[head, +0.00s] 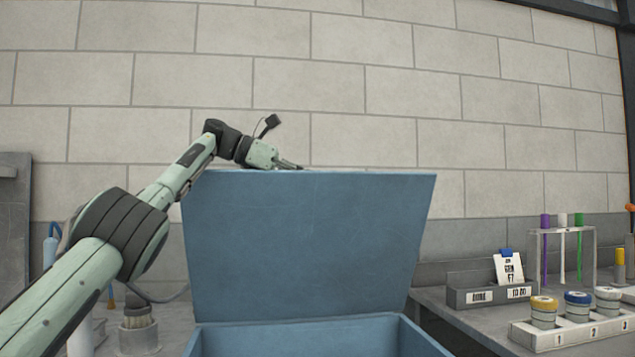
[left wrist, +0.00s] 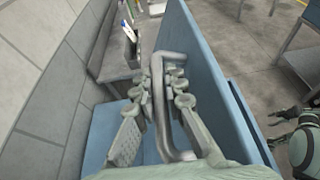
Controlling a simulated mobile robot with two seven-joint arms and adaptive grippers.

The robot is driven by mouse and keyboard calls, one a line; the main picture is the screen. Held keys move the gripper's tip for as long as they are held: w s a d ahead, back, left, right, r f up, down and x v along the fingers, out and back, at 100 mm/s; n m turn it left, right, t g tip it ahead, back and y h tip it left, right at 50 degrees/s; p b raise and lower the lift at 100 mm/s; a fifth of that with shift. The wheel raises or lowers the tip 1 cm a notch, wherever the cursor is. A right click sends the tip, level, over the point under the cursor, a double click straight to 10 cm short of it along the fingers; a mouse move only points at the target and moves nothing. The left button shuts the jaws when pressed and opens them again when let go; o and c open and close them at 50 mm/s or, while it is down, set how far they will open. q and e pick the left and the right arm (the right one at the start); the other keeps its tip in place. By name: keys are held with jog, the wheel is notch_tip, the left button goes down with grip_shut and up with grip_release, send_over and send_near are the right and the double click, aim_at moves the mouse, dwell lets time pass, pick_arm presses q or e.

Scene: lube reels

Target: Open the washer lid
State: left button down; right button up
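The blue washer (head: 300,325) stands at the bottom of the head view. Its lid (head: 310,245) is raised and stands nearly upright, leaning slightly back, with its flat face toward me. In the left wrist view the lid (left wrist: 207,65) is a blue panel seen along its edge. A grey metal bar handle (left wrist: 161,110) runs beside it. My left gripper (head: 298,166) is at the lid's top edge. In the left wrist view its fingers (left wrist: 166,84) sit on both sides of the handle, closed around it.
A bench on the right holds a jar tray (head: 560,336), a tube rack (head: 592,262) and a grey box with a card (head: 490,294). A block wall (head: 400,90) is behind the lid.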

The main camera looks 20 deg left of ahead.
pick_arm(q)
jog(key=c, duration=1.8)
grip_release()
jog(key=shift+r, duration=0.15)
jog(key=shift+c, duration=0.2)
jog(key=shift+s+a+r, duration=0.15)
jog(key=shift+s+a, duration=0.05)
jog(key=shift+a, duration=0.05)
jog(key=s+a, duration=0.2)
jog(key=a, duration=0.1)
jog(key=s+a, duration=0.2)
jog(key=a, duration=0.2)
jog(key=s+a, duration=0.3)
jog(key=a, duration=0.1)
jog(key=shift+a+f, duration=0.2)
jog(key=shift+d+r, duration=0.25)
jog(key=shift+d, duration=0.25)
jog(key=shift+a, duration=0.1)
